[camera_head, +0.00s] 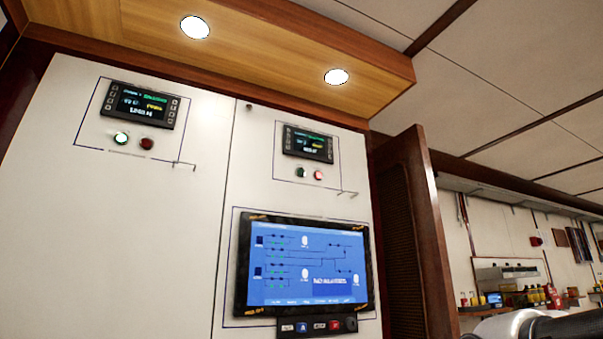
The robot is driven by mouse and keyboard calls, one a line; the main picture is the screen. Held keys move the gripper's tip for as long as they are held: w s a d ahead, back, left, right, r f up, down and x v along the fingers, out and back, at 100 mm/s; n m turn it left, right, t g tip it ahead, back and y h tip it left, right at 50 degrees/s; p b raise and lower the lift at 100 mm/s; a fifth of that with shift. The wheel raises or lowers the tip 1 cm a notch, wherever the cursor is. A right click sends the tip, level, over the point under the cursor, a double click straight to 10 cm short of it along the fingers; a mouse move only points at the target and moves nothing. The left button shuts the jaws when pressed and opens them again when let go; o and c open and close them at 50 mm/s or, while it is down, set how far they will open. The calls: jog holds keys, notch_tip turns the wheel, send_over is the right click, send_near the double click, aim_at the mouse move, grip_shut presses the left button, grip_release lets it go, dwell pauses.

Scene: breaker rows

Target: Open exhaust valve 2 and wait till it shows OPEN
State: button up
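No exhaust valve 2 label can be read in the head view. A large blue screen (304,264) with a line diagram hangs on the white cabinet panel; its text is too small to read. Below it is a strip of small buttons (318,326), including a blue one and a red one. At upper left is a small display (139,105) above a green button (121,138) and a dark red button (147,143). At upper right is a similar display (307,144) above a dark green button (301,172) and a bright red button (318,175). My gripper is not in view; part of my arm shows at the bottom right.
A wooden overhang (270,50) with two round lamps juts out above the panel. A brown wooden partition (427,240) stands right of the cabinet. Farther right is a shelf with bottles and a red extinguisher (552,297).

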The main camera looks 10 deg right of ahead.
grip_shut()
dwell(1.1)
